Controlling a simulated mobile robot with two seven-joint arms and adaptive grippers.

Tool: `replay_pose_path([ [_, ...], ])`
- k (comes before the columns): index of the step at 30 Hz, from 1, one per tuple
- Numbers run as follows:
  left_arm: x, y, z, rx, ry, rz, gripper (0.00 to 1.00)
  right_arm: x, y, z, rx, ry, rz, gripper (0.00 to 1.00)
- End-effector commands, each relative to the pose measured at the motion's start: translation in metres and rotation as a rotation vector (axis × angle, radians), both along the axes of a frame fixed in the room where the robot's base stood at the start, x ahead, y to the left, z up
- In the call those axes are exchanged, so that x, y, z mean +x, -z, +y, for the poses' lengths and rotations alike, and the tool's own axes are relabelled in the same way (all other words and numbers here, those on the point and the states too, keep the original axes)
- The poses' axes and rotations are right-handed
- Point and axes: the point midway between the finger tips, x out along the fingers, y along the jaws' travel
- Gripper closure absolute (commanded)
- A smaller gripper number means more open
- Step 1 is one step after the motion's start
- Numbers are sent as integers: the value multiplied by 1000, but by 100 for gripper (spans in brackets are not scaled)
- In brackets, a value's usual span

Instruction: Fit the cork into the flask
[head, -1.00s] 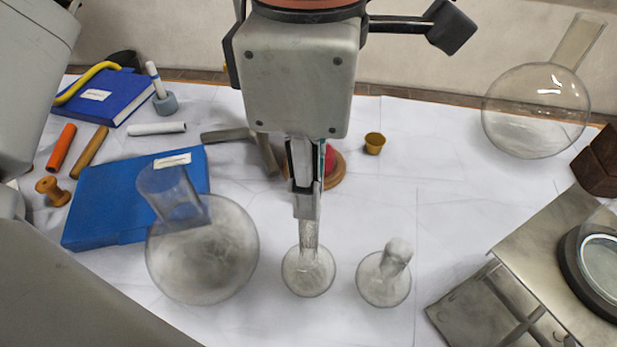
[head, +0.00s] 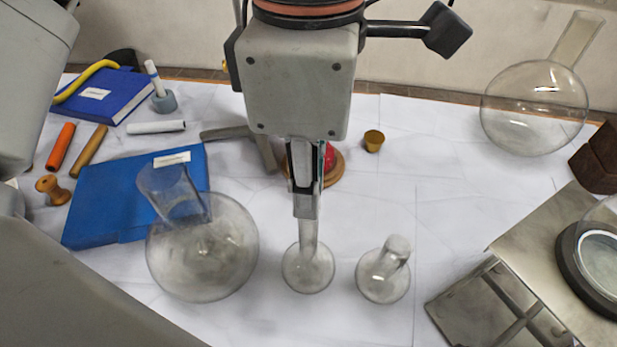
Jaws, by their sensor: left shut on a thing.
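The cork (head: 373,141) is a small yellow-brown tapered plug. It stands on the white table to the right of my left gripper, apart from it. A small clear round flask (head: 308,272) is directly below my left gripper (head: 306,206) in the middle of the head view. The gripper points down and is shut on the neck of this flask; its fingers hide the neck's top. A similar small flask (head: 383,284) stands just to the right, its neck leaning up and right. A larger round flask (head: 203,255) is to the left. My right gripper is not in view.
A big flask (head: 535,115) stands at the back right. A metal stand with a round glass dial (head: 602,262) fills the front right. Blue books (head: 120,205), pens and a wooden spool (head: 52,189) lie left.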

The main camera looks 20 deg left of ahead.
Motion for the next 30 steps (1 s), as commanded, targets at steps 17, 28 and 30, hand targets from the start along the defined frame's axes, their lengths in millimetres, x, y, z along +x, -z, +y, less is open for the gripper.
replay_pose_path([
  [17, 0, 4, 0, 1, 0, 0, 100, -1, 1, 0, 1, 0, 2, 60],
  [28, 0, 4, 0, 1, 0, 1, 67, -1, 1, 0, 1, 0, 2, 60],
  [30, 0, 4, 0, 1, 0, 1, 67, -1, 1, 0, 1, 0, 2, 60],
])
